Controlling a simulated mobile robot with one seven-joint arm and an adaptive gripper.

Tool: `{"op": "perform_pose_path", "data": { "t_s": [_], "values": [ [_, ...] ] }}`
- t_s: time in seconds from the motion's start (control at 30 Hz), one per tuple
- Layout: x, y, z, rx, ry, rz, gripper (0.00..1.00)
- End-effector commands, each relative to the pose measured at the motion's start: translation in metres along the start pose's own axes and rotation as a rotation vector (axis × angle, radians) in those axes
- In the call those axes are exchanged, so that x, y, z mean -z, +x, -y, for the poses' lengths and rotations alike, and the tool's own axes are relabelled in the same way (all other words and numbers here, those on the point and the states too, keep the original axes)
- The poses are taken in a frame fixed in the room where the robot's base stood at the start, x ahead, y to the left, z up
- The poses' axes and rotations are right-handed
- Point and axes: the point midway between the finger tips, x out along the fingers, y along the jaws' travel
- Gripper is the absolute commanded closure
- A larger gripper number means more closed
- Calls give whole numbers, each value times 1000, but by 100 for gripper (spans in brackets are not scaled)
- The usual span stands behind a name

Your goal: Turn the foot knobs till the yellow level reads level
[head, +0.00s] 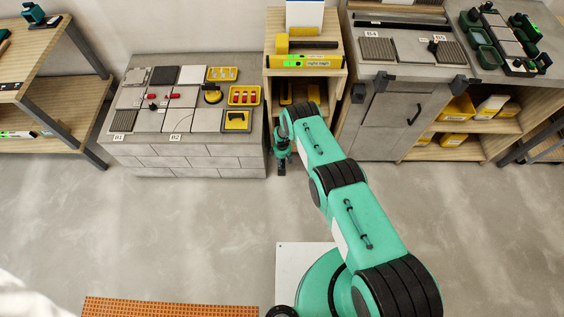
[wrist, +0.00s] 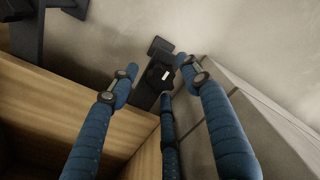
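The yellow level (head: 323,62) lies on the top of a narrow wooden shelf unit (head: 336,75). It has lit green windows with small writing that I cannot read surely; its bubble is too small to judge. My gripper (head: 281,167) hangs low between the grey block bench and the shelf unit. In the wrist view my gripper (wrist: 158,80) has three blue fingers, spread and empty. A black foot piece (wrist: 160,74) with a small white mark shows between and beyond the fingertips, beside a wooden panel. Whether a fingertip touches it I cannot tell. No other foot knob shows clearly.
The grey block bench (head: 190,160) with tile samples stands left of my gripper, close in the wrist view too. A grey cabinet (head: 385,125) stands right of the shelf unit. A yellow-and-black tool (head: 305,45) lies behind the level. The floor (head: 200,220) in front is open.

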Motion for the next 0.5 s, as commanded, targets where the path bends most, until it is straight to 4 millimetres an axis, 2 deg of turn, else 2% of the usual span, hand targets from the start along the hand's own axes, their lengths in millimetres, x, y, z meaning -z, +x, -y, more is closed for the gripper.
{"op": "perform_pose_path", "data": {
  "t_s": [0.03, 0.2, 0.5],
  "values": [
    [0, 0, 0, 0, 0, 0, 60],
    [0, 0, 0, 1, 0, 0, 94],
    [-2, 1, 1, 2, 12, 2, 96]
  ]
}}
